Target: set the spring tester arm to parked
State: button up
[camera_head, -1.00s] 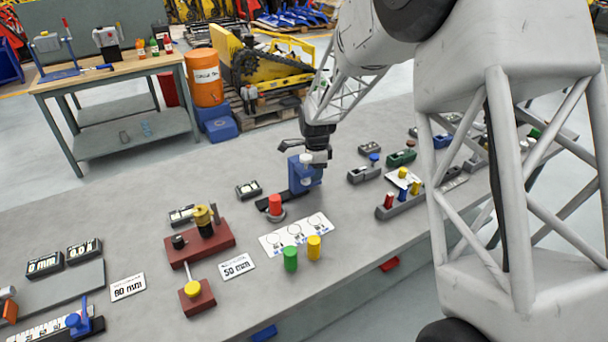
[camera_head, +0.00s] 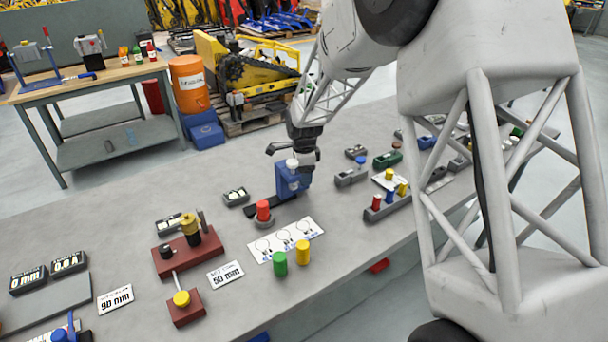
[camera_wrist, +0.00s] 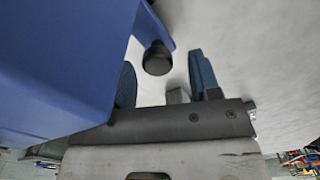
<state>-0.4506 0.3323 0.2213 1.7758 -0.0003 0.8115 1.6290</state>
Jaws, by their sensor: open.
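A blue upright housing (camera_head: 292,182) stands on a dark base (camera_head: 262,207) near the bench's middle; I take it for the spring tester, but no label is readable. My gripper (camera_wrist: 164,76) is close to it. In the wrist view, the housing (camera_wrist: 60,60) fills the left side and partly hides one finger. A black round knob (camera_wrist: 157,60) on a blue bracket shows between the open fingers, with no visible grip on it. The tester arm's position cannot be read clearly. In the head view, my fingertips are hidden around the housing's top.
A red cylinder (camera_head: 263,210) stands on a grey disc just left of the housing. A white card (camera_head: 285,240) with green (camera_head: 280,264) and yellow (camera_head: 303,252) cylinders lies in front. A red-based device (camera_head: 188,250) stands left. Grey blocks (camera_head: 350,177) stand right.

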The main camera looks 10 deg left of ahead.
jog(key=shift+r, duration=3.6)
jog(key=shift+s+d+r, duration=0.15)
jog(key=shift+d+r, duration=0.15)
jog(key=shift+d, duration=0.05)
jog(key=s+d+r+n+t, duration=0.1)
jog(key=s+d+r+n, duration=0.2)
jog(key=s+d+r, duration=0.55)
jog(key=s+d+r+n, duration=0.45)
jog(key=s+d, duration=0.55)
jog(key=d, duration=0.4)
jog(key=s+d+n, duration=0.2)
jog(key=s+d, duration=0.2)
jog(key=s, duration=0.4)
jog(key=s+d+n+t, duration=0.1)
jog(key=s+d, duration=0.3)
jog(key=s, duration=0.4)
jog(key=s+d+n, duration=0.3)
jog(key=s+d, duration=0.1)
jog(key=s, duration=0.5)
jog(key=shift+d+f+t, duration=0.15)
jog(key=shift+d+t, duration=0.15)
jog(key=shift+d, duration=0.05)
